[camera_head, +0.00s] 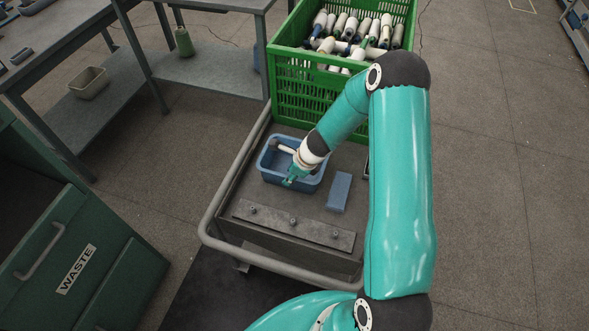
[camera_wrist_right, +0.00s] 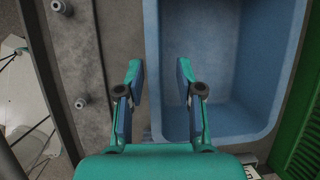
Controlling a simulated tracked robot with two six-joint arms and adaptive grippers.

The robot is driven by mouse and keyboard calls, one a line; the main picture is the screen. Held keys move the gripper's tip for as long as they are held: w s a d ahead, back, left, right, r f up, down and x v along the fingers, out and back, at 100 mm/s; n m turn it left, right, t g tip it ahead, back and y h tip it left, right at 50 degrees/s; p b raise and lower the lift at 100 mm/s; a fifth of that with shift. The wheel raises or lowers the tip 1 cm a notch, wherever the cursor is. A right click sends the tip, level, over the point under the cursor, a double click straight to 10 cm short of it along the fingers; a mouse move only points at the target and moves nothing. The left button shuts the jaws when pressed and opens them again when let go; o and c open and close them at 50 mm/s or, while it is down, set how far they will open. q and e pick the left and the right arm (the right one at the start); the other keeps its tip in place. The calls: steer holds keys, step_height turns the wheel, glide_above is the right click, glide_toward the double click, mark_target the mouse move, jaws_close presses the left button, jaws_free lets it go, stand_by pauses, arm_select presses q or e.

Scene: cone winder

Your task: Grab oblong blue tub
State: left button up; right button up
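The oblong blue tub (camera_head: 271,176) sits on the grey cart's top, between the green crate and the strip with knobs. It also shows in the right wrist view (camera_wrist_right: 235,75), where its visible inside looks empty. My right gripper (camera_head: 290,181) is at the tub's front edge in the head view. In the wrist view my right gripper (camera_wrist_right: 159,80) has its two fingers spread apart. The tub's wall lies between them in the picture, with no clear contact. My right wrist hides part of the tub in the head view. My left gripper is not in view.
A blue block (camera_head: 339,191) lies right of the tub on the cart (camera_head: 232,191). The cart's tubular rail (camera_head: 207,214) runs around it. A green crate (camera_head: 300,95) of cones stands behind. A green waste bin (camera_head: 95,262) is at left.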

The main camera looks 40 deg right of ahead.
mark_target(282, 185)
steer(key=b+x, duration=0.1)
steer(key=x, duration=0.2)
steer(key=shift+s+f, duration=0.1)
steer(key=shift+s, duration=0.05)
steer(key=shift+w+a+f+b, duration=0.1)
steer(key=shift+w+f+b, duration=0.15)
steer(key=shift+f+b, duration=0.1)
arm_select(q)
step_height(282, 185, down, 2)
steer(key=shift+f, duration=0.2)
arm_select(e)
steer(key=shift+r, duration=0.1)
jaws_close()
